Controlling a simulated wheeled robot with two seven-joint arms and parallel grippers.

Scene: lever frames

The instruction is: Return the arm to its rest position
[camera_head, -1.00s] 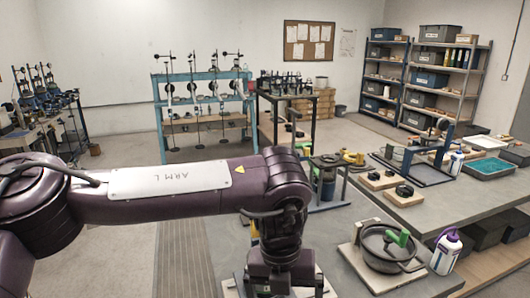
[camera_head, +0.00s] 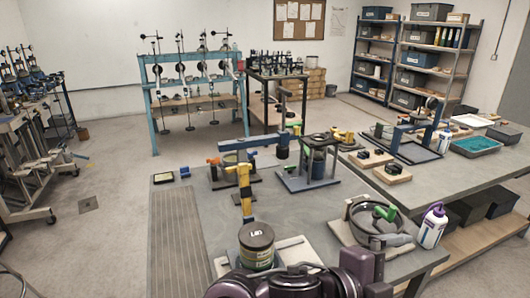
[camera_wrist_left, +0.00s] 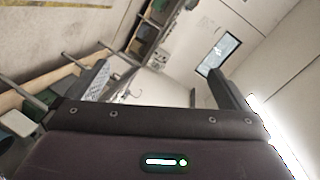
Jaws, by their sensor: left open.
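My left arm, dark purple, shows only at the bottom edge of the head view, right of centre. Its gripper is outside the head view. In the left wrist view my left gripper (camera_wrist_left: 155,85) has its two fingers spread wide apart, with nothing between them. Past the fingers that view shows walls, the ceiling and a window or light panel (camera_wrist_left: 215,52), strongly tilted. My right gripper is in neither view.
A blue frame (camera_head: 152,100) and shelves (camera_head: 400,60) stand behind.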

